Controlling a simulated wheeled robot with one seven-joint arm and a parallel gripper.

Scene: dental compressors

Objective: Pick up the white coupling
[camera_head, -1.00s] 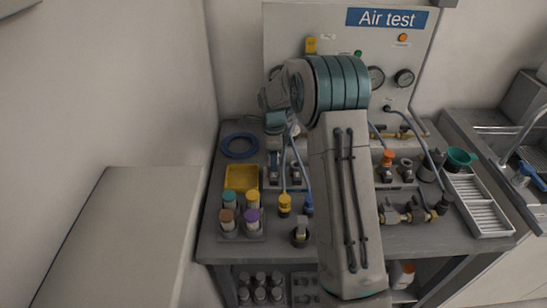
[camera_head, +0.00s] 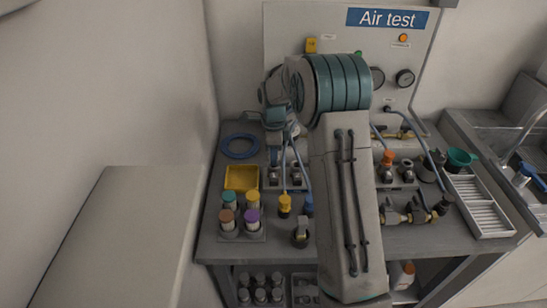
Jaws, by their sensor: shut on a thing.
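My gripper (camera_head: 274,156) points down at the back left of the bench, just right of the blue hose coil and above the block of grey fittings. It is small in the head view and partly behind my own wrist. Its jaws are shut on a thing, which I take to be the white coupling. The coupling's outline cannot be made out between the fingers.
A blue hose coil (camera_head: 239,146), a yellow tray (camera_head: 227,178) and several capped vials (camera_head: 252,217) fill the bench's left side. Blue hoses run beside my gripper. The Air test panel (camera_head: 285,40) stands behind. Brass fittings (camera_head: 405,216) and a slotted tray (camera_head: 480,205) are at right.

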